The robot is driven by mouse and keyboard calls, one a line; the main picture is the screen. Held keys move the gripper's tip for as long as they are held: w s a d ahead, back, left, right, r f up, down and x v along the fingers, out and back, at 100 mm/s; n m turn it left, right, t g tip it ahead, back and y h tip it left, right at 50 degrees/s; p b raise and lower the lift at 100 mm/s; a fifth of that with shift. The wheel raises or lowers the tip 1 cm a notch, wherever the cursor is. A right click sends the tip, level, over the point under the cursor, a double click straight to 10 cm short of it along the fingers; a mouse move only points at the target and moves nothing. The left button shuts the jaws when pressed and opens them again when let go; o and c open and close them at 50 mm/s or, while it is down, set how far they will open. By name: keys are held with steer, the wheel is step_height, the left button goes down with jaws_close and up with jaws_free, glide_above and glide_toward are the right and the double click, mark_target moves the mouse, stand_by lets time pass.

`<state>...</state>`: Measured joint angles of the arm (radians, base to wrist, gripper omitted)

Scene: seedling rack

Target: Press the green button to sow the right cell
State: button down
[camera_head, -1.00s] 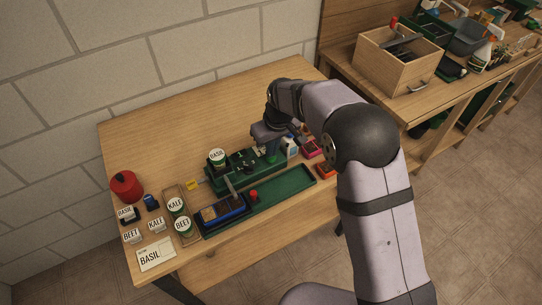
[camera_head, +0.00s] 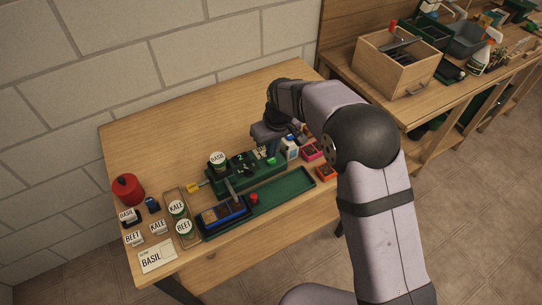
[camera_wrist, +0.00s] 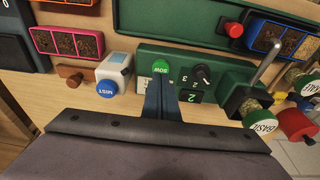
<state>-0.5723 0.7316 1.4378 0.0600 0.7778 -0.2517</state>
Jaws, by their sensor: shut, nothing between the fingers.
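The sower is a dark green machine (camera_head: 225,184) on the bench. Its round green SOW button (camera_wrist: 160,66) shows in the wrist view beside a black dial (camera_wrist: 202,74). A display reads 2. My gripper (camera_wrist: 160,84) is shut and empty, with its tips close to the button; I cannot tell whether they touch it. In the head view my wrist mostly hides the fingers. The blue cell tray (camera_wrist: 285,38) holds soil-filled cells and lies in the green trough (camera_wrist: 185,18), near the red knob (camera_wrist: 235,29). A BASIL canister (camera_head: 217,158) sits on the machine.
A MIST bottle (camera_wrist: 107,88) stands close beside the sower, with a pink tray (camera_wrist: 68,42) beyond it. KALE (camera_head: 176,207) and BEET (camera_head: 184,227) canisters stand in a wooden holder. A BASIL card (camera_head: 157,257) lies at the front. The bench's back left is clear.

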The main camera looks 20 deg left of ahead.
mark_target(272, 160)
step_height(272, 160, up, 5)
steer(key=p, duration=0.3)
steer(key=shift+r+p, duration=0.2)
steer(key=shift+p, duration=0.1)
stand_by(0.5)
steer(key=s+d+f, duration=0.2)
steer(key=s, duration=0.1)
steer(key=s+d+f+m+g+h, duration=0.1)
steer(key=s+d+f, duration=0.1)
steer(key=s, duration=0.1)
steer(key=s+d+f+m+g, duration=0.1)
steer(key=s+d+f, duration=0.1)
steer(key=f, duration=0.1)
steer(key=shift+s+d+h, duration=0.1)
steer(key=shift+s+h, duration=0.2)
steer(key=shift+s, duration=0.1)
steer(key=s+d+r+m+g, duration=0.1)
steer(key=s+d+r+m, duration=0.1)
steer(key=s+d, duration=0.65)
steer(key=s+d+r+m+g, duration=0.1)
steer(key=s+d+r+m, duration=0.1)
steer(key=s+d, duration=0.7)
steer(key=w+d+r+m+t, duration=0.2)
steer(key=w+d+r+m, duration=0.1)
steer(key=d+r, duration=0.2)
steer(key=shift+d, duration=0.85)
